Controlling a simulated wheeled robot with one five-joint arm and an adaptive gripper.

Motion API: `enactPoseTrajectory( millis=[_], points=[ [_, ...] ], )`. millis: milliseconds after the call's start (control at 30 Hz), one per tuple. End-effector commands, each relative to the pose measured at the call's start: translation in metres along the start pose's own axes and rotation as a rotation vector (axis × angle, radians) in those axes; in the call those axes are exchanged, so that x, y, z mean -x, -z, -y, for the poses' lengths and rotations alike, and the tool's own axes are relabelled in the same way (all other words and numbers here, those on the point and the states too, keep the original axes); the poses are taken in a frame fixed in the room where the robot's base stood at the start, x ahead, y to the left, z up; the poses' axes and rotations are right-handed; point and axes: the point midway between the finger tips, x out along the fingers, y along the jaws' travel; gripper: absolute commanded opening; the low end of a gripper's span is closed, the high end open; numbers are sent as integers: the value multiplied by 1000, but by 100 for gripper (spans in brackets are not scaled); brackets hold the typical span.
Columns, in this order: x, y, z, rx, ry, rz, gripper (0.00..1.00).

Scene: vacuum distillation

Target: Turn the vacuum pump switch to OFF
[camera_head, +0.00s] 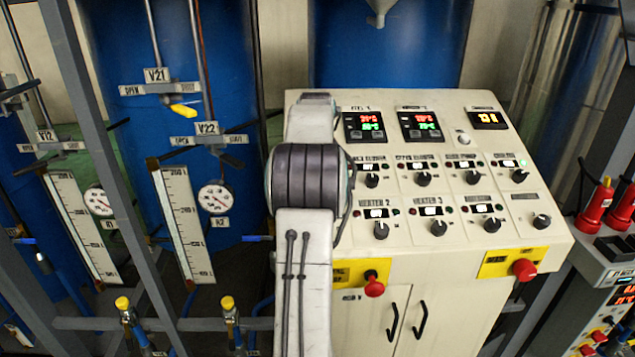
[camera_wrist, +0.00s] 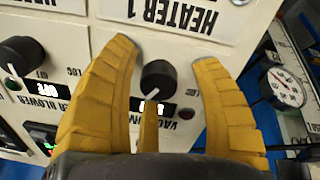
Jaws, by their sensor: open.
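In the wrist view, a black rotary knob (camera_wrist: 158,76) on the cream panel stands between the fingers of my gripper (camera_wrist: 164,52). A partly hidden label starting with "VACUUM" (camera_wrist: 187,140) is just below it in the picture. The knob's white mark points down and slightly left in the picture, toward a lit display that a finger partly covers. My yellow ribbed fingers are spread open on both sides of the knob, with another finger below it. I cannot tell whether any finger touches it. In the head view, my arm hides this knob and my gripper.
The control cabinet (camera_head: 440,265) carries several similar knobs, including Heater 2 (camera_head: 381,230) and Heater 3 (camera_head: 438,228). Red emergency buttons (camera_head: 524,269) sit on its front edge. A neighbouring knob (camera_wrist: 20,55) lies left in the wrist view. Gauges and pipework stand at the left.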

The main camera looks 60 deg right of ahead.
Motion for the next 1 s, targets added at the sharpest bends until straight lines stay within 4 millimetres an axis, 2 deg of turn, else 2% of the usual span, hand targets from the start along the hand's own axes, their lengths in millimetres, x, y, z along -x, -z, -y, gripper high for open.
enactPoseTrajectory(
  millis=[267, 700, 1000],
  points=[
    [14, 1, -1, 0, -3, -5, 58],
    [85, 1, -1, 0, -3, -4, 58],
    [115, 0, 0, 0, -1, -2, 58]
  ],
)
